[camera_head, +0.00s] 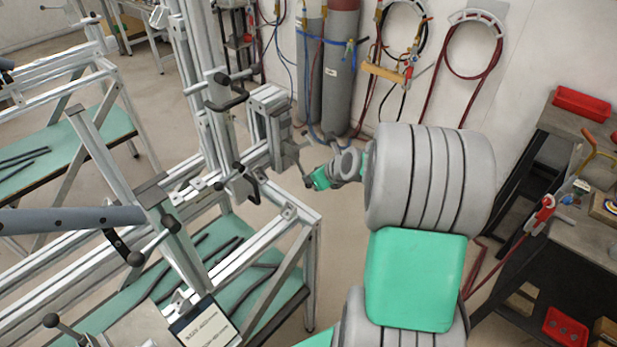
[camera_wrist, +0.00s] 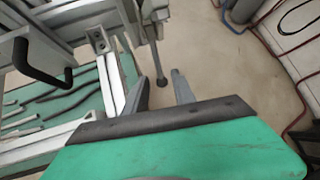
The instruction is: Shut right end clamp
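The right end clamp (camera_head: 277,128) is a grey metal block on the right end of the frame jig. Its lever (camera_head: 297,165) hangs down and ends in a dark knob. In the wrist view the lever (camera_wrist: 153,45) points down, and its knob (camera_wrist: 162,84) shows between the lines of my two fingers. My gripper (camera_wrist: 161,88) is open, with a clear gap between the grey fingers. I see no finger touching the knob; the depth between them is hard to tell. In the head view my wrist mostly hides the fingers beside the lever.
The aluminium frame (camera_head: 290,212) runs beside and below the clamp. A black handle (camera_wrist: 40,70) sticks out at the left in the wrist view. Gas cylinders (camera_head: 340,75) and hoses stand behind by the wall. The floor right of the frame is clear.

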